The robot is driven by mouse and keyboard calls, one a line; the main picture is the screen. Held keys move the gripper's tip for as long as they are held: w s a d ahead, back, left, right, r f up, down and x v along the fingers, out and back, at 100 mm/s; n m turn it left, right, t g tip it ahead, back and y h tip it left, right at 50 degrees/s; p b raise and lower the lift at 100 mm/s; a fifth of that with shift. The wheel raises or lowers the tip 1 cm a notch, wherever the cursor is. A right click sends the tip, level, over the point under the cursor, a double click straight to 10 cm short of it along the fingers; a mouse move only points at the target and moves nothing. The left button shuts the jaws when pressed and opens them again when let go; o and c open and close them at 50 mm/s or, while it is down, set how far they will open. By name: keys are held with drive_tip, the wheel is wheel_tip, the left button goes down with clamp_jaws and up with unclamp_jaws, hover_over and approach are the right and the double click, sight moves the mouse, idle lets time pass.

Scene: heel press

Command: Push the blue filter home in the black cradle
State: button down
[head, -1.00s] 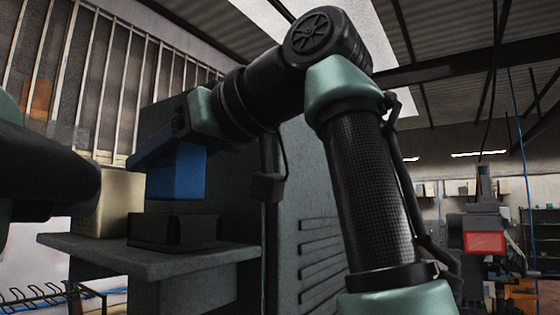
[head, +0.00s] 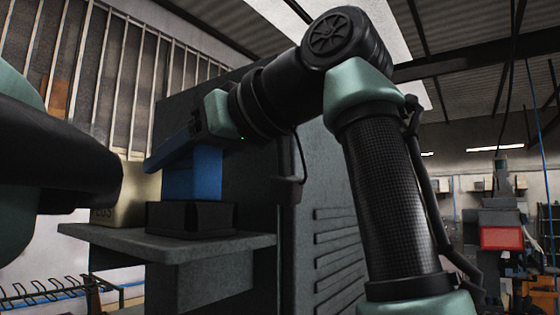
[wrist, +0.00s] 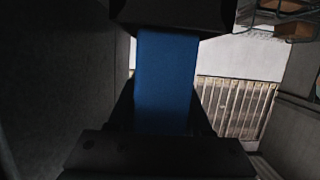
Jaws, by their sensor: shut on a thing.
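The blue filter (head: 193,174) stands upright directly above the black cradle (head: 190,219), its lower end at the cradle's top rim. Most of the filter's body still shows above the rim; whether its bottom edge is inside the cradle is hidden. My gripper (head: 168,152) reaches in from the right, tilted down to the left, and is shut on the upper part of the filter. In the wrist view the filter (wrist: 166,85) fills the middle as a blue strip between dark parts; contact with the cradle cannot be told there.
The cradle rests on a grey shelf (head: 175,249) fixed to a large grey cabinet (head: 335,215). A beige box (head: 134,195) stands on the shelf left of the cradle. A wire rack (head: 45,292) is at lower left. A machine with a red panel (head: 501,238) stands far right.

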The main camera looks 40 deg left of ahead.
drive_tip(key=shift+f, duration=0.25)
idle(0.4)
drive_tip(key=shift+f+b, duration=0.35)
drive_tip(key=shift+f, duration=0.1)
drive_tip(key=shift+f, duration=0.65)
idle(2.9)
drive_tip(key=shift+c, duration=1.3)
unclamp_jaws()
drive_tip(key=shift+d, duration=0.1)
drive_tip(key=b+v, duration=0.3)
drive_tip(key=v, duration=1)
drive_tip(key=shift+r, duration=0.1)
